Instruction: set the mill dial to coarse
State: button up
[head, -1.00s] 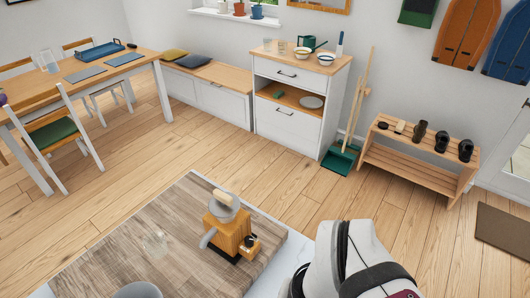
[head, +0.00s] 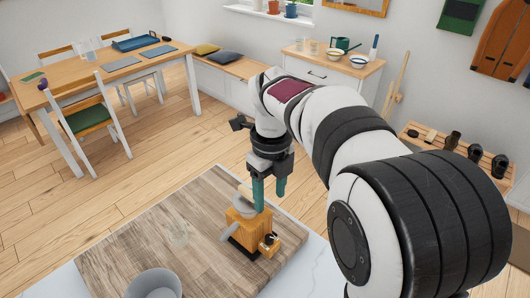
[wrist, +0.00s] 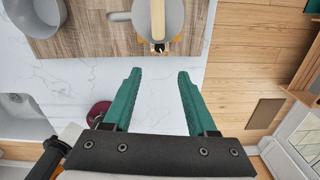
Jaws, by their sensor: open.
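The mill (head: 243,234) has a wooden body, a grey round top and a grey handle, and stands on the wooden board. A dark dial with a pale mark (head: 269,241) is on its right side; its setting is too small to read. My gripper (head: 268,200) has green fingers, points down and is just above or behind the mill's top; I cannot tell whether it touches. In the wrist view my gripper (wrist: 158,76) is open with nothing between its fingers. The mill's grey top (wrist: 175,20) is there beyond the fingertips, at the upper edge.
The wooden board (head: 130,235) lies on a white marble counter (head: 300,275). A grey bowl (head: 153,286) is at the board's front edge. A sink (wrist: 22,110) is at left in the wrist view. A dining table and a cabinet stand farther back.

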aim_at(269, 237)
notch_tip(269, 237, down, 15)
jog(key=shift+r, duration=0.1)
grip_shut()
dwell(0.4)
